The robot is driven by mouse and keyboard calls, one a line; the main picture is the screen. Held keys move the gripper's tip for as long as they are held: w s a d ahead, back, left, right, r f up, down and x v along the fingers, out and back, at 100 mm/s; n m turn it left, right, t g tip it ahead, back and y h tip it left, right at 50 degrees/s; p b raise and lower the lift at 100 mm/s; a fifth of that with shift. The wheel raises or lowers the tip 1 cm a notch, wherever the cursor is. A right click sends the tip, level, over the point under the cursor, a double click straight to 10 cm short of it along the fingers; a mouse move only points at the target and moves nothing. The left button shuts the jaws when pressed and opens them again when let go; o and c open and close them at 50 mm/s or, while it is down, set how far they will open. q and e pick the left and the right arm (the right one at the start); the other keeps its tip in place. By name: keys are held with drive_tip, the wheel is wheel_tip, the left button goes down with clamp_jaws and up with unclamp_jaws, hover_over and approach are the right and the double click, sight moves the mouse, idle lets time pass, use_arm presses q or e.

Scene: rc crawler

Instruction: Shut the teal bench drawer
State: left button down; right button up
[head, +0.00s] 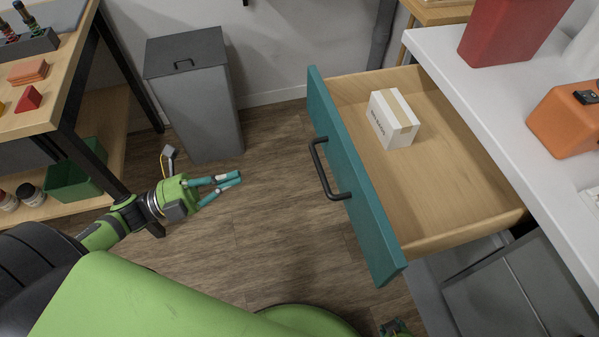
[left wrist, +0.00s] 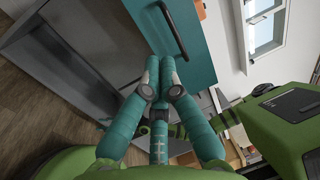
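The teal bench drawer (head: 353,180) is pulled open from under the white bench top. Its teal front has a black bar handle (head: 325,170) and faces left. A white box with a tan strip (head: 393,118) sits inside the drawer. My left gripper (head: 238,178) is left of the drawer front, apart from the handle, with its teal fingers drawn together and nothing between them. In the left wrist view the fingertips (left wrist: 160,62) converge, with the teal drawer front (left wrist: 198,58) and handle (left wrist: 174,30) beyond.
A grey lidded bin (head: 195,110) stands against the wall. A wooden workbench (head: 85,55) with a green crate (head: 75,182) below is at the left. The white bench top (head: 505,110) carries a red bin (head: 508,30) and an orange case (head: 562,120). Wooden floor between is clear.

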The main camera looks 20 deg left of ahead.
use_arm(q)
drive_tip(key=p, duration=0.2)
approach(311, 150)
drive_tip(key=x, duration=0.3)
drive_tip(key=f+x, duration=0.1)
drive_tip(key=x, duration=0.1)
drive_tip(key=shift+w, duration=0.5)
drive_tip(key=shift+x, duration=0.75)
use_arm(e)
drive_tip(key=shift+s+d+r, duration=0.15)
drive_tip(key=shift+s+r, duration=0.05)
drive_tip(key=shift+s, duration=0.25)
use_arm(q)
drive_tip(key=shift+f, duration=0.1)
use_arm(e)
drive_tip(key=shift+s+f, duration=0.1)
drive_tip(key=shift+s, duration=0.1)
use_arm(q)
drive_tip(key=shift+d, duration=0.15)
use_arm(e)
drive_tip(key=shift+s, duration=0.1)
